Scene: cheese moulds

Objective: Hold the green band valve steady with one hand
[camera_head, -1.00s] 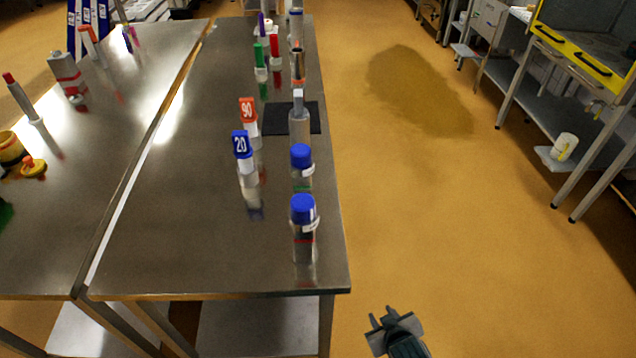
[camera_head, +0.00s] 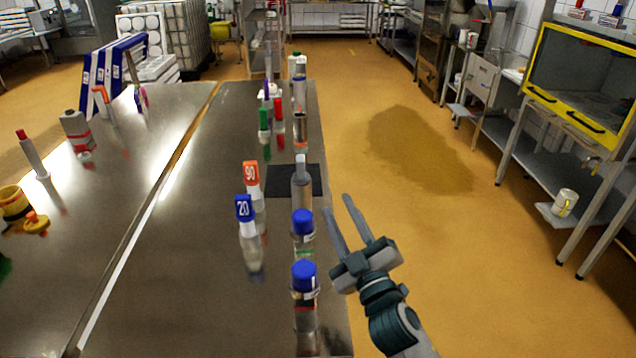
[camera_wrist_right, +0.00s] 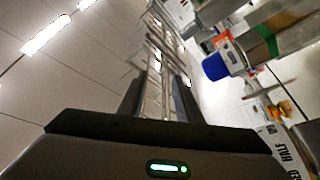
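The green band valve (camera_head: 303,240) looks like a small clear upright piece with a blue cap and a green band, standing near the right edge of the steel table. A similar blue-capped piece with a red band (camera_head: 304,290) stands in front of it. My right gripper (camera_head: 336,204) is raised off the table's right edge, to the right of both. Its two fingers are apart, with nothing between them. In the right wrist view, a blue cap (camera_wrist_right: 215,66) and a green band (camera_wrist_right: 265,34) show at upper right, outside the fingers. My left gripper is not in view.
Blue "20" (camera_head: 244,208) and orange "90" (camera_head: 251,173) tagged pieces stand left of the valve. Several more bottles line the table's far end.

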